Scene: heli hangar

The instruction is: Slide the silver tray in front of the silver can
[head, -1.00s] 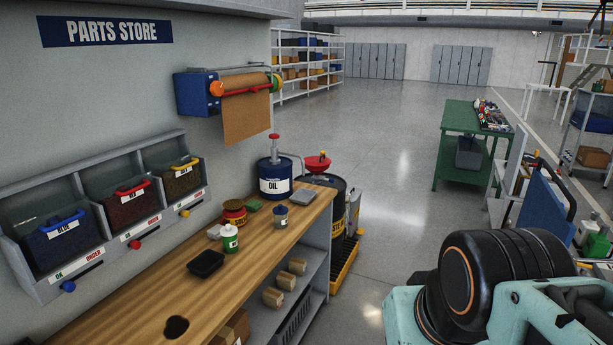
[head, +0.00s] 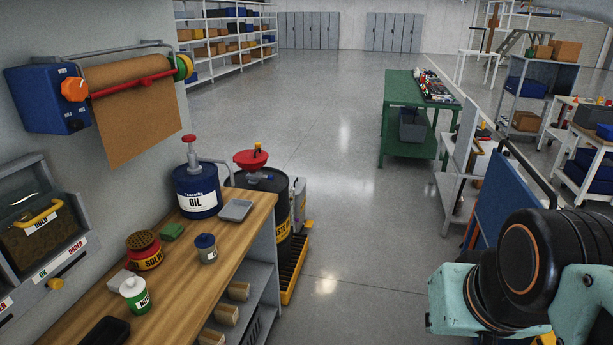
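A small silver tray (head: 236,210) lies flat near the right edge of the wooden workbench (head: 190,310), beside the blue oil drum. Only links of my arm show at the lower right, away from the bench. My gripper's fingers are not in view.
A dark drum with a red funnel (head: 265,190) stands beyond the bench end. Floor (head: 335,255) right of the bench is clear.

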